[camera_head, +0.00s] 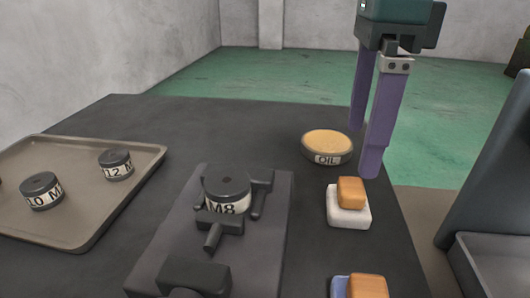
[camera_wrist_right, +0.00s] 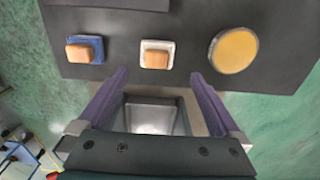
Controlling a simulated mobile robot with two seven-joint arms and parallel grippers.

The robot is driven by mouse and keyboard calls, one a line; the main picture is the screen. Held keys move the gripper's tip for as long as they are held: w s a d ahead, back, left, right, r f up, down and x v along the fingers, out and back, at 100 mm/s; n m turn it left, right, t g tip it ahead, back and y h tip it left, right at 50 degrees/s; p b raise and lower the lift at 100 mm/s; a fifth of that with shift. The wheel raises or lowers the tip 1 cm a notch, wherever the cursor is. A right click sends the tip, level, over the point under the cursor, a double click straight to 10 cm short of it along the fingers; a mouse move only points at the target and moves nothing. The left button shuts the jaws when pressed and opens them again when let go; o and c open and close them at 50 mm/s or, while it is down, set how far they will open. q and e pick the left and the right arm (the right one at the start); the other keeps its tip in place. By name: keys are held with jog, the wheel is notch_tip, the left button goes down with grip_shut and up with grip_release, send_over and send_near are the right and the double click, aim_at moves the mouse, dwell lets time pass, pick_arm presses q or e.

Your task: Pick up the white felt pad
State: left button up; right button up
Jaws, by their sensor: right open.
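The white felt pad (camera_head: 348,217) lies on the dark table near its right edge, with a wooden block (camera_head: 351,191) on its top. In the right wrist view the pad (camera_wrist_right: 158,44) shows as a white square around the block (camera_wrist_right: 156,60). My right gripper (camera_head: 364,148) has purple fingers pointing down, spread apart and empty. It hangs above and beyond the pad, near the right table edge. In the wrist view the pad and block lie ahead, between the lines of the two fingers (camera_wrist_right: 160,74). My left gripper is not in view.
A round tin marked OIL (camera_head: 327,147) with a tan top stands behind the pad. A blue pad with a wooden block (camera_head: 367,286) is at the front. A dark fixture holding the M8 die (camera_head: 227,189) is left. A tray (camera_head: 60,225) holds more round dies.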

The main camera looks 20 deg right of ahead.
aim_at(352, 185)
jog(key=shift+s+a+f, duration=0.1)
jog(key=shift+f, duration=0.55)
jog(key=shift+s+a+f, duration=0.1)
jog(key=shift+f, duration=0.5)
notch_tip(352, 185, down, 6)
jog(key=shift+d+r, duration=0.1)
jog(key=shift+r, duration=0.05)
jog(key=c, duration=1.3)
jog(key=shift+r, duration=0.1)
notch_tip(352, 185, up, 20)
jog(key=shift+f+p, duration=0.1)
jog(key=shift+p, duration=1)
